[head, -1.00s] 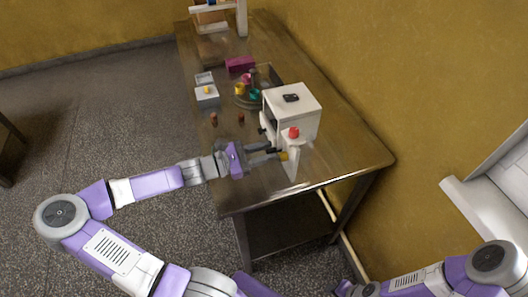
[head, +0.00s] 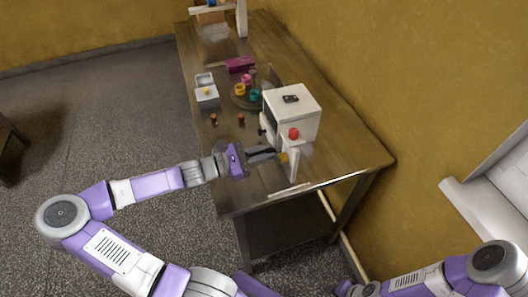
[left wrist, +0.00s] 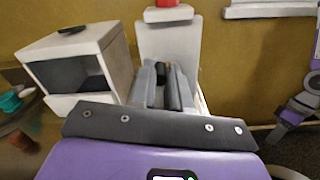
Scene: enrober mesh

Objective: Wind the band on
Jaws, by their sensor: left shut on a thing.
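A white machine (head: 300,120) with a box-shaped housing stands near the front right of the table. It has a dark opening in its side, a red button (head: 293,133) and an upright white plate (head: 293,165). A small yellow part (head: 284,157) shows beside the plate. My left gripper (head: 274,154) reaches in from the left at the plate, shut on a small part there. In the left wrist view, the fingers (left wrist: 168,90) meet in front of the white plate (left wrist: 170,45), with a small dark part between them. The fingers largely hide what they hold. I cannot make out the band. My right gripper is out of view.
Two small brown pieces stand near the table's left edge.

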